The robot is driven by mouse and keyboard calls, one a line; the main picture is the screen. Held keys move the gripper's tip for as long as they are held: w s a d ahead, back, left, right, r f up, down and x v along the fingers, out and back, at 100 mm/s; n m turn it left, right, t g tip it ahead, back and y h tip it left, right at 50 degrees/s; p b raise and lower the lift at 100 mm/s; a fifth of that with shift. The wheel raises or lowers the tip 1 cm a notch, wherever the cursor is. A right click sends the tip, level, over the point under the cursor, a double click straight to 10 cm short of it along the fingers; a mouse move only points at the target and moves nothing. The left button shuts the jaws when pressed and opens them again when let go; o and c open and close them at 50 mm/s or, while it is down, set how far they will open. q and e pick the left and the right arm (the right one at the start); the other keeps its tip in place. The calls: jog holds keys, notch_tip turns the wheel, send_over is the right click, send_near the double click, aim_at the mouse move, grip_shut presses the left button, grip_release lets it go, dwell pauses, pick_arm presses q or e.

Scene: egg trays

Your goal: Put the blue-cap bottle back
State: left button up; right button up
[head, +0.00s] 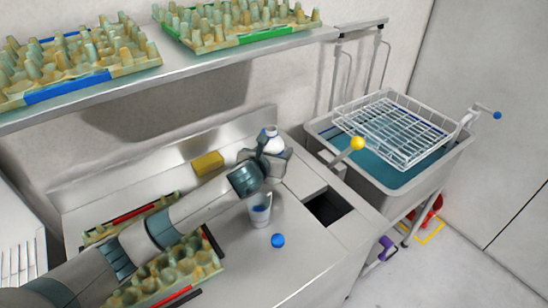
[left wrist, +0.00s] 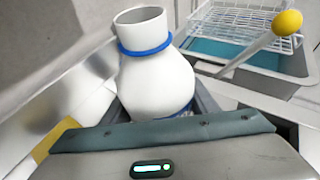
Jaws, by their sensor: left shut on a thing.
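The white bottle (head: 271,132) shows in the head view above my left gripper (head: 273,158), near the back of the steel counter. In the left wrist view the white bottle (left wrist: 155,80) is upright or nearly so, with a blue ring round its neck and an uncapped mouth. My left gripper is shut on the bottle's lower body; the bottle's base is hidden. A round blue cap-like thing (head: 278,240) lies on the counter towards the front, apart from the gripper. My right gripper is not in view.
A yellow sponge (head: 208,163) lies at the back. Egg trays lie on the counter and the shelf (head: 190,72). A dark opening (head: 328,206) and a basin (head: 440,165) with a wire rack are right.

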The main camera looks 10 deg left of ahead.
pick_arm(q)
jog(key=shift+w+a+f, duration=0.1)
jog(key=shift+a, duration=0.2)
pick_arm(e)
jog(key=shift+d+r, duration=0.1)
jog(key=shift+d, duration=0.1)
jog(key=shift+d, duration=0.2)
pick_arm(q)
jog(key=shift+f+p, duration=0.75)
jog(key=shift+f, duration=1.25)
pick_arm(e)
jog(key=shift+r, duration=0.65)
pick_arm(q)
jog(key=shift+f, duration=0.1)
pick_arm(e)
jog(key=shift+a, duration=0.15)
pick_arm(q)
jog(key=o, duration=1.4)
jog(key=shift+f, duration=0.1)
jog(key=shift+o, duration=0.2)
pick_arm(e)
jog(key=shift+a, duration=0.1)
